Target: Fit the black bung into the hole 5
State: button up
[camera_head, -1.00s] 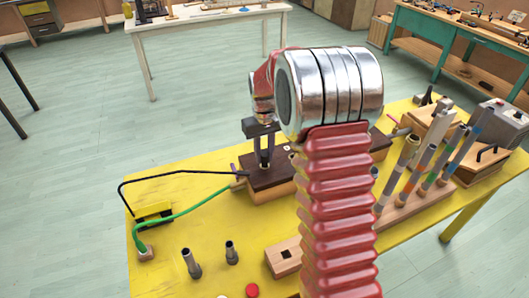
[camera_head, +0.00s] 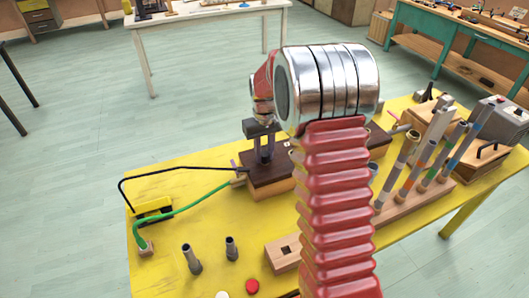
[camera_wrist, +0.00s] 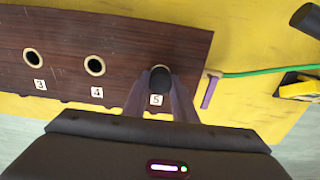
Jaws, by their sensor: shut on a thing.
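The dark brown board (camera_wrist: 120,40) lies on the yellow table, with brass-ringed holes labelled 3 (camera_wrist: 33,57), 4 (camera_wrist: 95,65) and 5. The black bung (camera_wrist: 160,80) is between my gripper's fingertips (camera_wrist: 161,92) in the wrist view. It lines up with hole 5 (camera_wrist: 161,67), covering most of it; only part of the ring shows. I cannot tell whether the bung's lower end is inside the hole. In the head view my gripper (camera_head: 264,147) points down over the left part of the board (camera_head: 268,182); the bung is hard to make out there.
Two dark tubes (camera_head: 191,260) (camera_head: 231,248) stand in front. A rack of coloured tubes (camera_head: 425,165) stands right. My arm hides the middle.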

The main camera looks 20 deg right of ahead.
aim_at(264, 152)
jog(key=shift+f, duration=0.15)
jog(key=o, duration=1.1)
notch_tip(264, 152, up, 14)
jog(key=shift+f, duration=0.2)
dwell(0.8)
